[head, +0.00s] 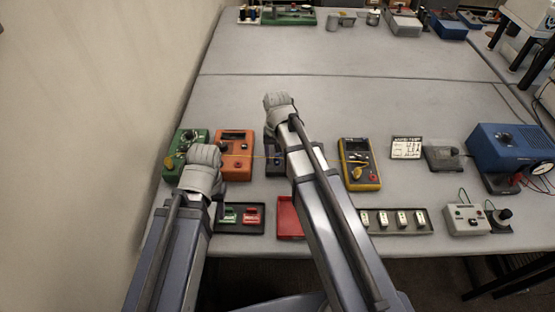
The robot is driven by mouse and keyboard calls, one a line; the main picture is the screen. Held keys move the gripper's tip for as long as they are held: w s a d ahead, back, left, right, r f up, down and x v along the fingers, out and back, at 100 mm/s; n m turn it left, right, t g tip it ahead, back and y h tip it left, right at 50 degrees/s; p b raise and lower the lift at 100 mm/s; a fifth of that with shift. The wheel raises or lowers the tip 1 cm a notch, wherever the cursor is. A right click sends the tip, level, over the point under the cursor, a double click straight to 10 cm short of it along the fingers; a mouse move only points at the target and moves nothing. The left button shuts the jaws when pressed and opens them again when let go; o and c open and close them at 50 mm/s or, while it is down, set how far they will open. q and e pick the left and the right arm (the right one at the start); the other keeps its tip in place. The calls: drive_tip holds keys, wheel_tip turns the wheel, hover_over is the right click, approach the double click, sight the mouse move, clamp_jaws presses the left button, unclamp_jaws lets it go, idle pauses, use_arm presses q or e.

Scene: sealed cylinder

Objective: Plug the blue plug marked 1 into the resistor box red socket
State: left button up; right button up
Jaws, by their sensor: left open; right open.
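No label is readable, so I cannot tell for certain which unit is the resistor box. A green box with a round dial (181,145) stands at the left of the near row, partly behind my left gripper. My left gripper (205,153) is open over that box's right front side. My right gripper (278,99) is open and further back, above bare table. A dark box with a bit of blue (274,162) is partly hidden under my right arm. I cannot make out a blue plug marked 1 or a red socket.
An orange meter (234,142) and a yellow meter (359,177) stand in the near row, with a thin yellow lead between them. The middle table is clear.

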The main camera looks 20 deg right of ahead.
sight(277, 155)
drive_tip(key=shift+c, duration=0.2)
idle(0.3)
clamp_jaws()
idle(0.3)
use_arm(q)
drive_tip(key=shift+r, duration=0.2)
use_arm(e)
drive_tip(key=shift+r, duration=0.2)
idle(0.6)
use_arm(q)
drive_tip(key=shift+r+p, duration=2.8)
drive_tip(key=shift+p, duration=0.25)
use_arm(e)
drive_tip(key=shift+r, duration=2.85)
